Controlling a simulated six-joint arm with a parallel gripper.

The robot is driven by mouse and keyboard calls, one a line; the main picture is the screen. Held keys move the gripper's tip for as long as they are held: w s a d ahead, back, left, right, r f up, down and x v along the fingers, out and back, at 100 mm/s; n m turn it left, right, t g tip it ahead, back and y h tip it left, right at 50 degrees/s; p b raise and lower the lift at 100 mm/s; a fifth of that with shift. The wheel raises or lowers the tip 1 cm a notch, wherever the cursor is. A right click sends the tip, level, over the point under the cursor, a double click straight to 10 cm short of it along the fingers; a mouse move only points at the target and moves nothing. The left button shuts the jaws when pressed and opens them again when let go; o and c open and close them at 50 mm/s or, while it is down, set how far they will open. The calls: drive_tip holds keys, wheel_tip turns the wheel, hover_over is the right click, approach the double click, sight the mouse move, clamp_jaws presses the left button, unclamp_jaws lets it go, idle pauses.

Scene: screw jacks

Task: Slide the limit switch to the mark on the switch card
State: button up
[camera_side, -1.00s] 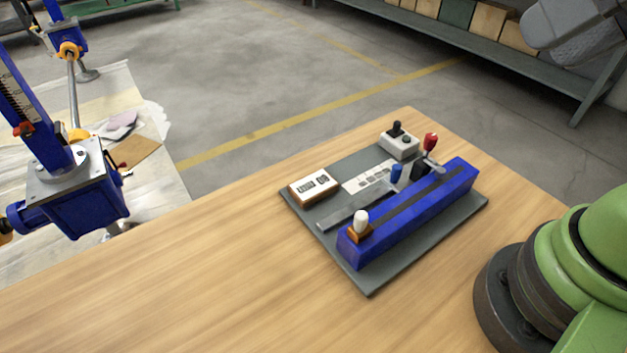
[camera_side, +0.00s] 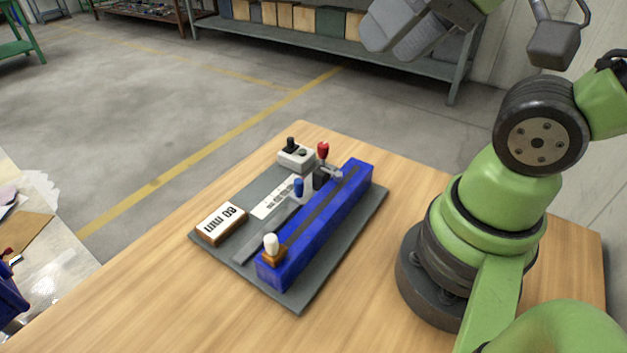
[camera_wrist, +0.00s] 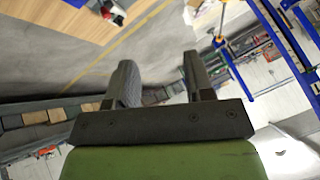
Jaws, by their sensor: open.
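A blue rail housing (camera_side: 318,228) with a dark slot on top lies on a grey base plate (camera_side: 312,290). A white knob on an orange block (camera_side: 272,248) stands at its near end. A blue-capped piece (camera_side: 298,187) and a black block (camera_side: 320,179) stand beside the rail towards its far end. I cannot tell for sure which is the limit switch. A wood-edged white card (camera_side: 222,221) with black lettering ending in "mm" lies at the plate's left. My gripper (camera_side: 405,35) is high above and beyond the plate; its fingers (camera_wrist: 160,75) are apart with nothing between them.
A red-knobbed lever (camera_side: 323,151) and a white box with a black knob (camera_side: 296,155) stand at the plate's far end. A white scale strip (camera_side: 276,197) lies on the plate. The wooden table (camera_side: 150,275) is clear at front left. A shelf (camera_side: 300,38) stands behind.

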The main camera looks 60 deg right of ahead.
drive_tip(key=c, duration=0.3)
drive_tip(key=shift+w, duration=0.25)
drive_tip(key=shift+c, duration=0.3)
drive_tip(key=n+g+h, duration=0.2)
drive_tip(key=n+g, duration=0.5)
drive_tip(key=n, duration=0.6)
hover_over(299, 180)
wheel_tip(299, 180, down, 18)
drive_tip(key=shift+r, duration=0.25)
wheel_tip(299, 180, down, 10)
clamp_jaws()
